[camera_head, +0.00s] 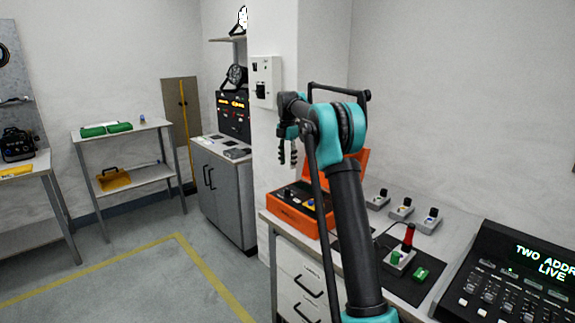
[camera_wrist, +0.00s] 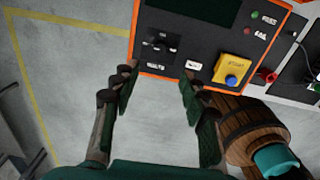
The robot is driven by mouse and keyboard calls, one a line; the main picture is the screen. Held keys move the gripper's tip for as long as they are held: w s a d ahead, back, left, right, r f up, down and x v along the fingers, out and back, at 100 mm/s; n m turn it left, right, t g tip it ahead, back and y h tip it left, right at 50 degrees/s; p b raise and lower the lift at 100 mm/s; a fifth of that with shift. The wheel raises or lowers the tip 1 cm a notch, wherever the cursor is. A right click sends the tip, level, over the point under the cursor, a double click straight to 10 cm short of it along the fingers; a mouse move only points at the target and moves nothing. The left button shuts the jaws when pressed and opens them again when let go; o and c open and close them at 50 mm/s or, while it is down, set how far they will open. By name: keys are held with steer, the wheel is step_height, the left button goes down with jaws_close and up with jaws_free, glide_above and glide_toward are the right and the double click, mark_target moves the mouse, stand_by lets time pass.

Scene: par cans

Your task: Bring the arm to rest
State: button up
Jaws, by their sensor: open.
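My arm rises from the bottom of the head view and bends at a teal elbow. My gripper (camera_head: 288,156) hangs at the arm's left, its fingers pointing down, in front of the white wall column. No object is held. The orange case (camera_head: 300,205) sits on the workbench below and right of the gripper. In the wrist view the case's black panel (camera_wrist: 184,68) lies beyond the fingertips, with a yellow block and blue button at its right.
The workbench (camera_head: 262,216) holds small switch boxes (camera_head: 402,210), a black mat (camera_head: 400,288) with a red-topped device (camera_head: 400,255), a green block (camera_head: 421,274) and a black console (camera_head: 510,280). A grey cabinet (camera_head: 222,190) stands behind. Floor at left is clear, with yellow lines.

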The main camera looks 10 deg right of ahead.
steer(key=s+d+f+m+t, duration=0.1)
steer(key=s+f+m, duration=0.5)
steer(key=s, duration=1)
steer(key=s+d+f+m+t, duration=0.1)
steer(key=s+d+f+m, duration=0.2)
steer(key=s+f+m, duration=0.3)
steer(key=s+d+f+m+t, duration=0.2)
steer(key=s+f+m, duration=0.5)
steer(key=s, duration=2)
steer(key=d+m, duration=0.1)
steer(key=m, duration=0.5)
steer(key=shift+s, duration=0.15)
steer(key=shift+d, duration=0.1)
